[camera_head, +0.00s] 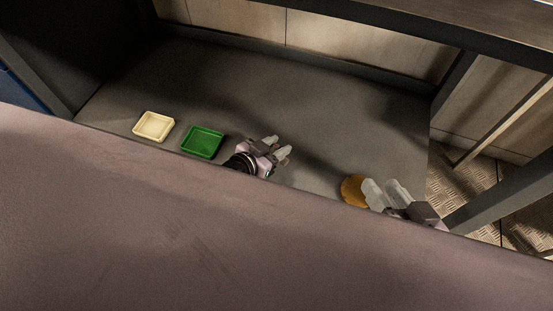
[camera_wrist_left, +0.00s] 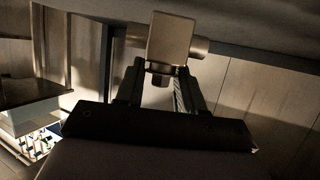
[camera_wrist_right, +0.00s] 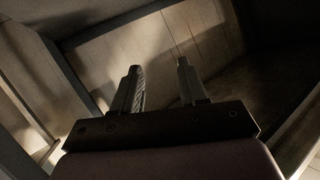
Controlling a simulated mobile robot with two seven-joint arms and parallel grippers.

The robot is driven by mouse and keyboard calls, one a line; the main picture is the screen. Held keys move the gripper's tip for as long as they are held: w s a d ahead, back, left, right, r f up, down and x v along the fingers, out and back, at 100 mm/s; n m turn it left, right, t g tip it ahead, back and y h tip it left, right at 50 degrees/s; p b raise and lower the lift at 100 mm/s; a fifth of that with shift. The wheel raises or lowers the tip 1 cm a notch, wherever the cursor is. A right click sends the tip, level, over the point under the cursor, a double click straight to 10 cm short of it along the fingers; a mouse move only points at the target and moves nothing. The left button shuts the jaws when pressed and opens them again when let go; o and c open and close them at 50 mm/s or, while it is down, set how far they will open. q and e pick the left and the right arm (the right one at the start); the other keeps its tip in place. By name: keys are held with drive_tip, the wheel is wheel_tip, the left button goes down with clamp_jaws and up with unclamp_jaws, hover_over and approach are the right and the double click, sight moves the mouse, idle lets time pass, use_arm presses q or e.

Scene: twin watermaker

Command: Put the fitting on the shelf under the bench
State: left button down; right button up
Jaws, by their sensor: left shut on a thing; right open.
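The fitting (camera_wrist_left: 170,45) is a pale metal block with a cylindrical pipe stub across it and a hex end below. My left gripper (camera_wrist_left: 160,85) is shut on it, and the fitting sticks up past the fingertips. In the head view my left gripper (camera_head: 277,147) is over the dark grey flat surface (camera_head: 300,95), which looks like the shelf; I cannot tell whether the fitting touches it. My right gripper (camera_head: 384,190) is open and empty at the right, beside a round orange-brown disc. It also shows in the right wrist view (camera_wrist_right: 160,85).
A cream tray (camera_head: 153,126) and a green tray (camera_head: 202,142) lie left of my left gripper. The orange-brown disc (camera_head: 353,190) is partly hidden. Dark frame posts (camera_head: 505,190) stand at the right, with a beam (camera_head: 440,22) above. The middle and back of the grey surface are clear.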

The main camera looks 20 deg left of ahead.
use_arm(q)
drive_tip(key=shift+f+b, duration=1.7)
drive_tip(key=shift+f, duration=0.5)
use_arm(e)
drive_tip(key=shift+w+d+n+t+h, duration=0.15)
drive_tip(key=shift+d+n+t, duration=0.15)
drive_tip(key=shift+d+t, duration=0.15)
drive_tip(key=shift+w+d+n+t+h, duration=0.1)
drive_tip(key=shift+d+n+t+h, duration=0.05)
drive_tip(key=shift+d+n+t, duration=0.3)
use_arm(q)
drive_tip(key=shift+f+b, duration=0.1)
drive_tip(key=shift+b, duration=0.25)
use_arm(e)
drive_tip(key=shift+f, duration=0.1)
use_arm(q)
drive_tip(key=c, duration=0.7)
unclamp_jaws()
drive_tip(key=shift+f, duration=0.1)
